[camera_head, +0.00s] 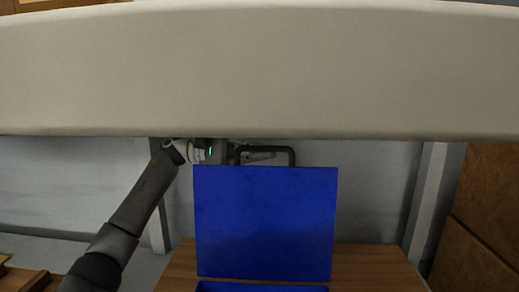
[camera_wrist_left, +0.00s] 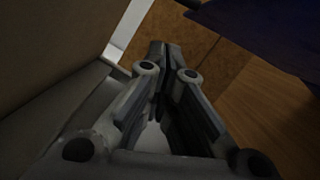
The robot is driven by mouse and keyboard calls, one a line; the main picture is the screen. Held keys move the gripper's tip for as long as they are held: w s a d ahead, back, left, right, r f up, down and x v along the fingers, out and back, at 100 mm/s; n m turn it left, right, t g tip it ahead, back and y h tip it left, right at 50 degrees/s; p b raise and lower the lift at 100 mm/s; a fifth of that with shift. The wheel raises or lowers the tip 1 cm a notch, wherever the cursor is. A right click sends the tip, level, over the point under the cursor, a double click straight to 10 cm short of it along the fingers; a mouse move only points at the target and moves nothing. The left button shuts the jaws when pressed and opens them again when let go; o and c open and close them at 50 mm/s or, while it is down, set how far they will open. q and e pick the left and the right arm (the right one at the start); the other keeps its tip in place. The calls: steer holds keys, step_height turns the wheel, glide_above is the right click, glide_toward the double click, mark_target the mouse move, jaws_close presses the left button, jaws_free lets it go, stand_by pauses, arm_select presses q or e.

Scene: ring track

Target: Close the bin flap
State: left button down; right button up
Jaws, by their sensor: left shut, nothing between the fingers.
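The blue bin flap (camera_head: 265,222) stands raised and upright in the head view, its broad face toward me. Just below it shows a strip of the blue bin (camera_head: 262,287) at the bottom edge of the picture. My left gripper (camera_head: 262,156) is at the flap's top edge, on its far side, and is partly hidden by it. In the left wrist view its fingers (camera_wrist_left: 165,58) are shut and empty. The dark blue flap also shows at the upper right there (camera_wrist_left: 272,32), apart from the fingertips. My right gripper is not in view.
A thick pale beam (camera_head: 260,70) crosses above the gripper with little room between. A wooden surface (camera_head: 375,268) lies around the bin. Pale posts (camera_head: 427,195) stand at both sides.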

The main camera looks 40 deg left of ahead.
mark_target(260, 150)
arm_select(q)
steer(key=shift+s+d+r+b, duration=0.2)
steer(key=shift+s+d+r, duration=0.05)
steer(key=shift+s, duration=0.25)
steer(key=shift+s+d+r+b, duration=0.2)
steer(key=shift+s+r+b, duration=0.05)
steer(key=shift+s, duration=0.3)
steer(key=shift+s+d+r+b, duration=0.2)
steer(key=shift+s+d+r, duration=0.05)
steer(key=shift+s, duration=0.25)
